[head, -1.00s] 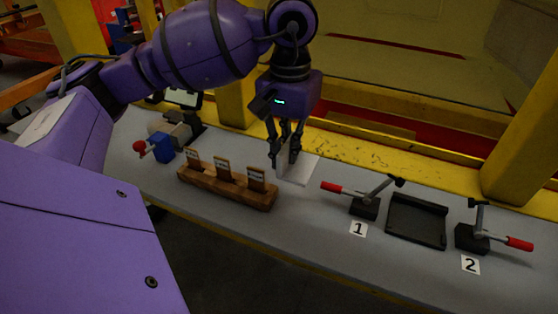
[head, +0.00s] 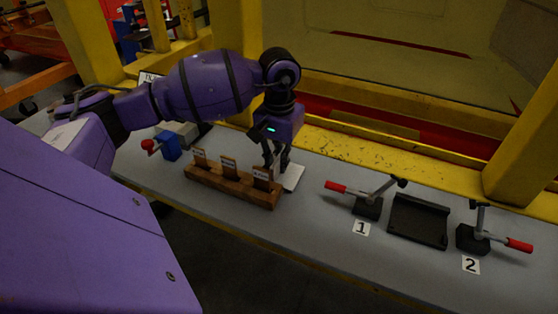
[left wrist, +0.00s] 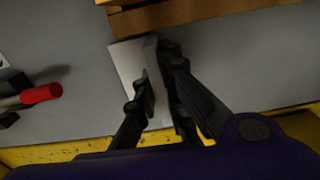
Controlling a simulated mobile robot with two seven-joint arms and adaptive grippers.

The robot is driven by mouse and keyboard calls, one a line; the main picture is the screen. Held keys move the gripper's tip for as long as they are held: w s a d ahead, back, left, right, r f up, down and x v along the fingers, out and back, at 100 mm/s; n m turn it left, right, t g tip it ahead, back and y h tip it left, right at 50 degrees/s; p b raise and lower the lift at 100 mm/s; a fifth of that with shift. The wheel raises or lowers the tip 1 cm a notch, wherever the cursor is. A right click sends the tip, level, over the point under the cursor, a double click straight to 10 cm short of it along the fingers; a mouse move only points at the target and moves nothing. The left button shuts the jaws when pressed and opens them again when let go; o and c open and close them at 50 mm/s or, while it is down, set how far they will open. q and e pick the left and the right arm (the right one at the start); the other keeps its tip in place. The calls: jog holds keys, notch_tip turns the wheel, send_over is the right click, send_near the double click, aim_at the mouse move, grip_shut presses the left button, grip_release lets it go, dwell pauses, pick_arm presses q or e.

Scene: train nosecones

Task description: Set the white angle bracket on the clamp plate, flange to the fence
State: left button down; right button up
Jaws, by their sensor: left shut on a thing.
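The white angle bracket (head: 293,177) is at the right end of the wooden block, low over the grey bench. My left gripper (head: 276,166) is shut on its upright flange, fingers pointing down. In the left wrist view the bracket (left wrist: 127,66) shows its flat leg to the left of the fingers (left wrist: 160,100). Whether it touches the bench I cannot tell. The black clamp plate (head: 416,222) lies empty to the right, with a raised fence (head: 421,201) along its far edge. My right gripper is not in view.
Toggle clamps with red handles, clamp 1 (head: 368,207) and clamp 2 (head: 474,238), flank the plate. A blue vise-like item (head: 170,146) stands farther left. Bare bench lies between bracket and clamp 1.

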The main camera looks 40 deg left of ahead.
pick_arm(q)
jog(key=shift+f, duration=0.25)
jog(key=c, duration=1.8)
grip_release()
jog(key=shift+r, duration=0.1)
jog(key=shift+c, duration=0.2)
